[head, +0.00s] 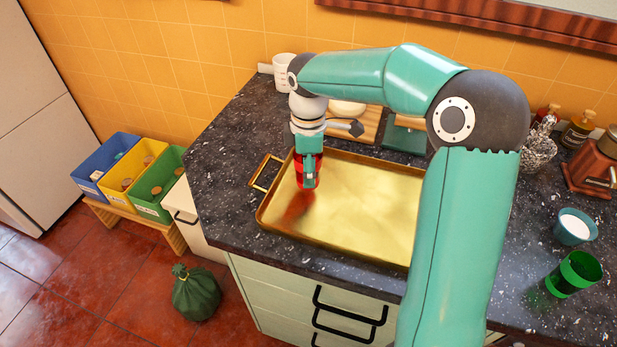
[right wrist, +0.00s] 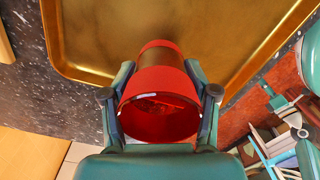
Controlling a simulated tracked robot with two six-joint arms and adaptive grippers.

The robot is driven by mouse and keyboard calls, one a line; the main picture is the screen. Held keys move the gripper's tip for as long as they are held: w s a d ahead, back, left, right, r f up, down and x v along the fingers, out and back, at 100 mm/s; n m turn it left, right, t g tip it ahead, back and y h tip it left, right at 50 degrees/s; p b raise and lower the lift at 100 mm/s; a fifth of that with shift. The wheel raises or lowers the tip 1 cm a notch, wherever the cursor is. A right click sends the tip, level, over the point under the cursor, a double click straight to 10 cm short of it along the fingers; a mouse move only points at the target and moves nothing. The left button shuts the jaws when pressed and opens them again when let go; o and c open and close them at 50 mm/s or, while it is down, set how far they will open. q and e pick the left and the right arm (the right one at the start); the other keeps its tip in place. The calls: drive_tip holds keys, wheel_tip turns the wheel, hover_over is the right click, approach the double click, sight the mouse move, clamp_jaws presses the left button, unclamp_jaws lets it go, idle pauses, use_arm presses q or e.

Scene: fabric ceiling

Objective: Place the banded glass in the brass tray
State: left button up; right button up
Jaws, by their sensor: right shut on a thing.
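The banded glass is red with a brownish-gold band, and shows in the right wrist view (right wrist: 158,82). In the head view the red glass (head: 299,172) is partly hidden by my gripper. My right gripper (head: 309,172) is shut on it, with one finger on each side of the glass in the right wrist view (right wrist: 160,95). The glass is upright over the left part of the brass tray (head: 350,195); I cannot tell whether its base touches the tray. The tray lies on the dark counter, its right side hidden by my arm. My left gripper is not in view.
Wooden boards (head: 367,124) and a white canister (head: 284,70) stand behind the tray. A green glass (head: 574,273) and a teal cup (head: 575,227) stand at the right. The rest of the tray's visible floor is bare.

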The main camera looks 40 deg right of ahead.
wheel_tip(320, 180, down, 3)
drive_tip(key=shift+f, duration=0.1)
drive_tip(key=o, duration=1.3)
wheel_tip(320, 180, up, 12)
drive_tip(key=shift+p, duration=0.35)
